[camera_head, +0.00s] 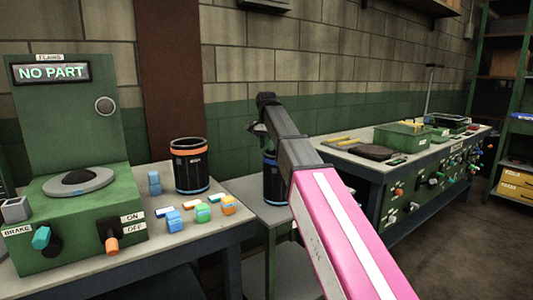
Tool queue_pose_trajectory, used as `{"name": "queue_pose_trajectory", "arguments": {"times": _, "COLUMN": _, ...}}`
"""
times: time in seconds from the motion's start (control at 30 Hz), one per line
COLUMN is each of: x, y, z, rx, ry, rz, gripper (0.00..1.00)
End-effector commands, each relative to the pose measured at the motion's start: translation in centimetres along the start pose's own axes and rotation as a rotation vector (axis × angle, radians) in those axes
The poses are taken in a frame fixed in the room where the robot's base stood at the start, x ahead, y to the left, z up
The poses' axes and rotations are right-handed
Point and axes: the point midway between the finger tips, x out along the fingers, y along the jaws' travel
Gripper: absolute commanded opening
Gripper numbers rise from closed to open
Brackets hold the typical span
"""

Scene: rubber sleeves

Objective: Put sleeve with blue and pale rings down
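A black cylinder (269,184) with a blue band near its top is partly hidden behind my arm. It appears upright on the low table (259,208); any pale ring on it is too hidden or small to make out. My gripper (262,135) is at the end of my pink and grey arm, just above this cylinder. Its fingers are mostly hidden by the arm, so I cannot tell whether they are open or touch the cylinder. Another black cylinder (190,170), with an orange top band and a thin blue band at its base, stands upright on the left bench.
A green machine (72,215) with a "NO PART" display (50,72) stands on the left bench. Several small coloured blocks (203,213) lie in front of the orange-banded cylinder. The right bench (357,172) holds a green bin (400,136) and a dark flat object (371,152).

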Motion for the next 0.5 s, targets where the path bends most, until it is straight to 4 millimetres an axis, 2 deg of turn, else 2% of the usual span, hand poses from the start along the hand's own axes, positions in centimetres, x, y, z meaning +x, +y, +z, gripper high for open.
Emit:
{"name": "queue_pose_trajectory", "arguments": {"times": 0.03, "x": -1.3, "y": -0.1, "z": -0.1, "rx": 0.000, "ry": 0.001, "rz": -0.001, "gripper": 0.38}}
{"name": "queue_pose_trajectory", "arguments": {"times": 0.3, "x": -6.3, "y": -0.1, "z": -0.1, "rx": 0.000, "ry": 0.001, "rz": -0.001, "gripper": 0.38}}
{"name": "queue_pose_trajectory", "arguments": {"times": 0.5, "x": -8.2, "y": -0.1, "z": -0.1, "rx": 0.000, "ry": 0.000, "rz": 0.000, "gripper": 0.38}}
